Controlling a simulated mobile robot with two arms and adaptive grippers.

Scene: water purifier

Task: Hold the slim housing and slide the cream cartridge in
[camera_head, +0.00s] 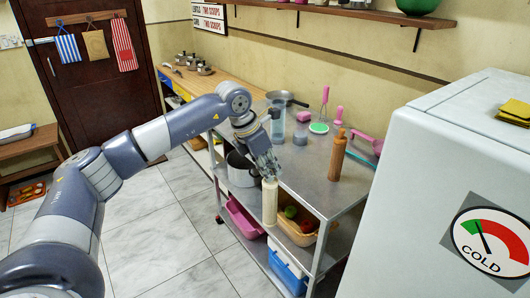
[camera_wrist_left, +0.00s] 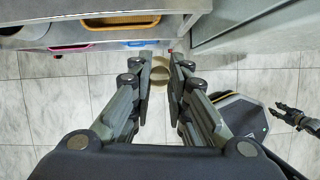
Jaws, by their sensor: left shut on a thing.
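My left gripper (camera_head: 268,172) points down off the front edge of the metal cart and is shut on the cream cartridge (camera_head: 270,203). The cartridge hangs upright below the fingers, clear of the cart top. In the left wrist view its round end (camera_wrist_left: 159,75) shows between the fingertips of my left gripper (camera_wrist_left: 160,65). A tall, narrow, clear bluish container (camera_head: 277,123), which looks like the slim housing, stands on the cart top behind the gripper, partly hidden by the arm. My right gripper (camera_wrist_left: 287,113) shows small at the right of the left wrist view; its opening is unclear.
A wooden rolling pin (camera_head: 338,157) stands upright on the cart top (camera_head: 318,190). A pink-lidded container (camera_head: 301,129), a pan (camera_head: 287,99) and pink utensils stand behind. The white fridge (camera_head: 440,190) borders the right. Lower shelves hold a pot and bins.

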